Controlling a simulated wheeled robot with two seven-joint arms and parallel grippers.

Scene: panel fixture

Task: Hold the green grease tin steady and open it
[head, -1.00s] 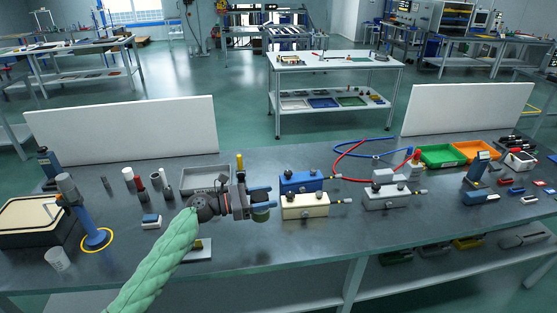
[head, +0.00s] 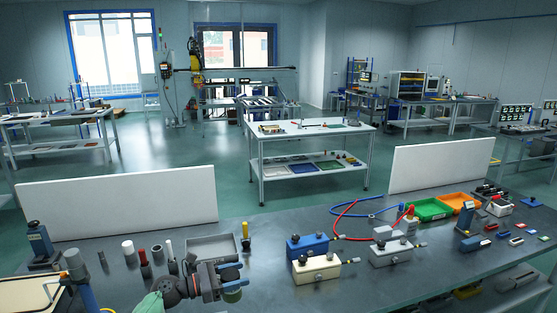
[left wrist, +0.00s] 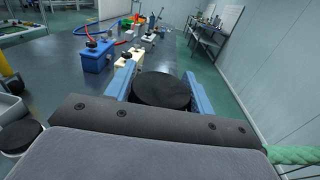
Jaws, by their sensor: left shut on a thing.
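The green grease tin (head: 232,295) is a short round tin with a dark top. My left gripper (head: 230,280) is shut on it, one blue finger on each side, near the front left of the bench. The left wrist view shows the tin's flat black round top (left wrist: 161,91) between the two blue fingers. Its lower side is hidden there. I cannot tell whether the tin touches the bench. My right gripper is not in view.
A grey tray (head: 212,247) and a yellow-handled tool (head: 245,232) stand behind the gripper. A cream box (head: 316,269) and a blue box (head: 307,246) are to its right. Several small cylinders stand left. A white panel (head: 120,203) edges the bench's back.

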